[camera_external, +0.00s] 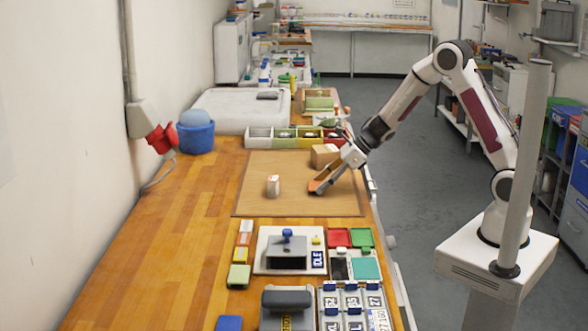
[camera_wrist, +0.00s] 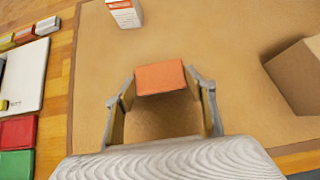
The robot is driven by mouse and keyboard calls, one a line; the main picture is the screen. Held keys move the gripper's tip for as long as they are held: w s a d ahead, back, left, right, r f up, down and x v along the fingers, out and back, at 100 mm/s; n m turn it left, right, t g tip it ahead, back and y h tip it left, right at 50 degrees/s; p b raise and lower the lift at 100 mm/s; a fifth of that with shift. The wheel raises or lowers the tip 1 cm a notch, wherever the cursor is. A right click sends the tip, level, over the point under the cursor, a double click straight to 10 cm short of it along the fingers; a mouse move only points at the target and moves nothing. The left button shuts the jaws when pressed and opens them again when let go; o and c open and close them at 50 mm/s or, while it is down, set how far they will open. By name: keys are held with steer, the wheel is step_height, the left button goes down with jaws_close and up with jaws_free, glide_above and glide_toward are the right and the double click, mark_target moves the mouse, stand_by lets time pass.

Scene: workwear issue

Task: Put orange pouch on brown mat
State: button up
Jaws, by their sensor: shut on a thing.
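The orange pouch (camera_wrist: 160,77) is between the two fingertips of my gripper (camera_wrist: 161,92) in the wrist view. It also shows as a small orange patch at the fingertips in the external view (camera_external: 314,186). My gripper is shut on it, low over the right part of the brown mat (camera_external: 255,190). I cannot tell whether the pouch touches the mat. The mat lies flat on the wooden bench and fills most of the wrist view.
A small white box with an orange label (camera_external: 273,185) stands on the mat, left of my gripper. A cardboard box (camera_external: 323,154) is at the mat's far right. A compartment tray (camera_external: 259,138) lies behind the mat; a stamp board (camera_external: 290,250) is in front. The mat's left side is clear.

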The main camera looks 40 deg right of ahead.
steer(key=shift+f, duration=0.15)
steer(key=o, duration=1.1)
steer(key=shift+r, duration=0.2)
steer(key=shift+s+d+r, duration=0.3)
steer(key=shift+d+r, duration=0.1)
steer(key=shift+r, duration=0.15)
steer(key=v, duration=1)
steer(key=shift+s+r, duration=0.2)
steer(key=shift+d, duration=0.15)
